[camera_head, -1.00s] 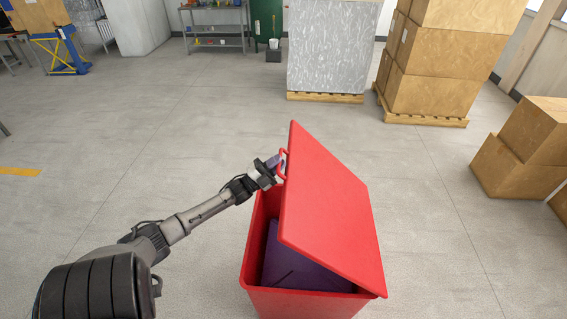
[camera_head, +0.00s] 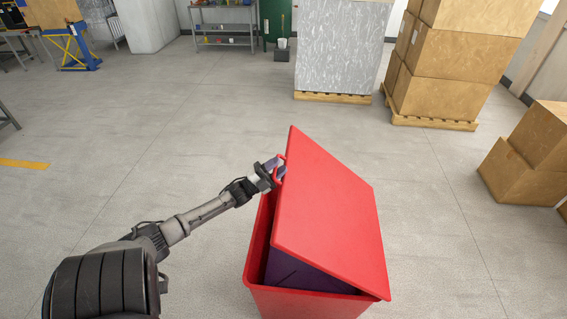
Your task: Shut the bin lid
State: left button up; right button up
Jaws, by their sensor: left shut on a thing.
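A red bin (camera_head: 258,262) stands on the floor in front of me. Its red lid (camera_head: 328,215) is hinged on the right side and tilted, its left edge raised, so a narrow gap shows on the left. Inside the gap is something dark purple (camera_head: 305,274). A red handle (camera_head: 279,168) sits on the lid's raised left edge near the far end. My left gripper (camera_head: 277,166) is at this handle and shut on it. My right gripper is not in view.
Cardboard boxes on a pallet (camera_head: 445,75) and a grey wrapped load (camera_head: 337,50) stand behind the bin. More boxes (camera_head: 525,160) are at the right. A metal shelf (camera_head: 222,25) is at the back. The floor around the bin is clear.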

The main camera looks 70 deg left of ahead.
pick_arm(q)
jog(key=shift+o, duration=1.4)
jog(key=v, duration=0.6)
jog(key=shift+a+b, duration=0.15)
jog(key=shift+b, duration=0.25)
jog(key=v, duration=0.4)
jog(key=shift+s+d, duration=0.2)
jog(key=shift+s, duration=0.25)
jog(key=shift+c, duration=1.4)
jog(key=shift+s+f, duration=0.2)
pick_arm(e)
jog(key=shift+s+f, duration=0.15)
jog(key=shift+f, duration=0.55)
pick_arm(q)
jog(key=shift+a, duration=0.1)
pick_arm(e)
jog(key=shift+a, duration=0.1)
